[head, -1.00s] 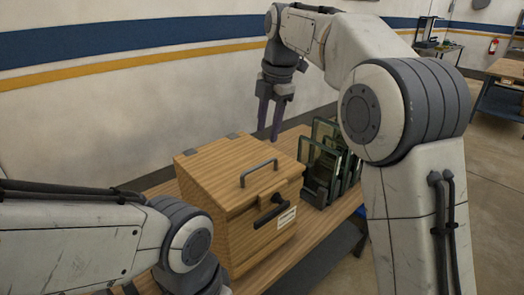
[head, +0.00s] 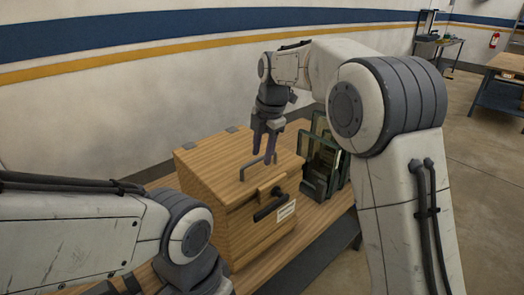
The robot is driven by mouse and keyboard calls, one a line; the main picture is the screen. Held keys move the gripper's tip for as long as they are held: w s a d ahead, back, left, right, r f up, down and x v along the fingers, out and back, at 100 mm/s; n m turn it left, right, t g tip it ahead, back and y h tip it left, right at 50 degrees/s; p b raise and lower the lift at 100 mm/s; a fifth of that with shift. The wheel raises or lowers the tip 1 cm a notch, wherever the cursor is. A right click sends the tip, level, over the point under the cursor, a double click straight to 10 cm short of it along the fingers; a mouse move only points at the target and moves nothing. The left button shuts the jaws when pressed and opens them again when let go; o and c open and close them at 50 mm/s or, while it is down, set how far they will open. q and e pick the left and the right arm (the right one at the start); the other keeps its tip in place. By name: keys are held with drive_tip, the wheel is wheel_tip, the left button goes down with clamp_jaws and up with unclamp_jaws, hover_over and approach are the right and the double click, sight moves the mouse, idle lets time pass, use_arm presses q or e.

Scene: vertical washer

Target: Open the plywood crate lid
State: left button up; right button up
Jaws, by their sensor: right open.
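The plywood crate (head: 222,214) stands on the wooden bench in the head view. Its lid (head: 215,168) is shut, with hinges along the back edge. A grey bar handle (head: 249,170) sits on top of the lid. A dark latch handle (head: 270,208) and a white label are on the front face.
Glass panes in a dark rack (head: 325,165) stand right of the crate, close to my right arm. The wooden bench (head: 312,226) has bare room in front of the rack. The wall (head: 90,110) is behind. Another workbench (head: 500,95) stands far right.

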drive_tip(key=shift+c, duration=0.3)
clamp_jaws()
idle(1.1)
